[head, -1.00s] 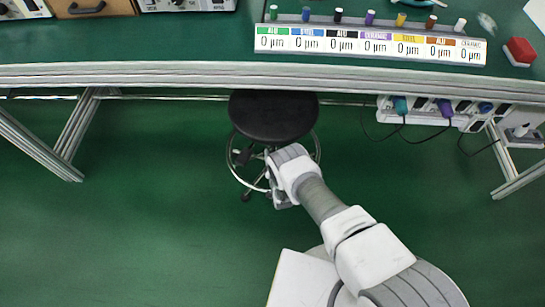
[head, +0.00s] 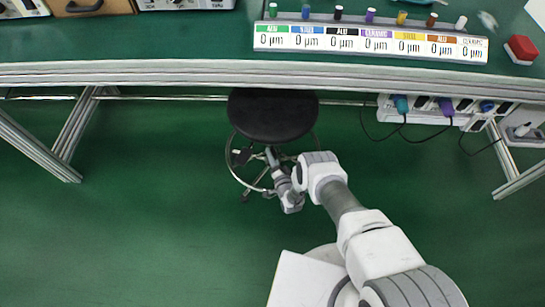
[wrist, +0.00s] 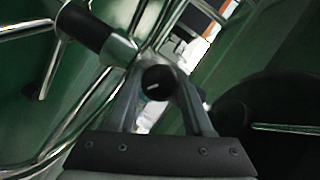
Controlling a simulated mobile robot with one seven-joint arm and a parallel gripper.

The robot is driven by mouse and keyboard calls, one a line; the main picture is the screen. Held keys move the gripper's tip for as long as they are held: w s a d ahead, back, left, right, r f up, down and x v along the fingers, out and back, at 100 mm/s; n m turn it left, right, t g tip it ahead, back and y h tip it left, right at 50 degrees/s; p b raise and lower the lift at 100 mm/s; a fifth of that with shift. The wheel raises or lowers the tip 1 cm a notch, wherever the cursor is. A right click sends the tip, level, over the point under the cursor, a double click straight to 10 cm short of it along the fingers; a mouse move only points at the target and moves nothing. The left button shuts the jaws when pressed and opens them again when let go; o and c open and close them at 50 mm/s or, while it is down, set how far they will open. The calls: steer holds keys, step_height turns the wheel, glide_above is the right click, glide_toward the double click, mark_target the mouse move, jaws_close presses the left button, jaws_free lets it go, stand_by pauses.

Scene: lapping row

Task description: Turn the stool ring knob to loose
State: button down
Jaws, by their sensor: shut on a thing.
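The stool has a round black seat (head: 272,116) and a chrome foot ring (head: 234,177), partly tucked under the bench. In the wrist view, the black ring knob (wrist: 157,84) faces the camera. Its short pale mark lies nearly level, slightly higher at the right. My gripper (wrist: 160,90) has one finger on each side of the knob and is shut on it. In the head view, my gripper (head: 271,160) reaches in below the seat's front edge, and the knob cannot be made out there. The loose and tight markings cannot be read.
The bench edge (head: 180,75) runs above the stool, with metal legs (head: 75,135) at left and right. A power strip (head: 425,112) with plugs and hanging cables is to the stool's right. The green floor (head: 130,230) in front is clear.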

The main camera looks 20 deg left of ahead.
steer(key=shift+w+a+r, duration=0.1)
steer(key=shift+c, duration=1.5)
jaws_free()
steer(key=shift+s, duration=0.2)
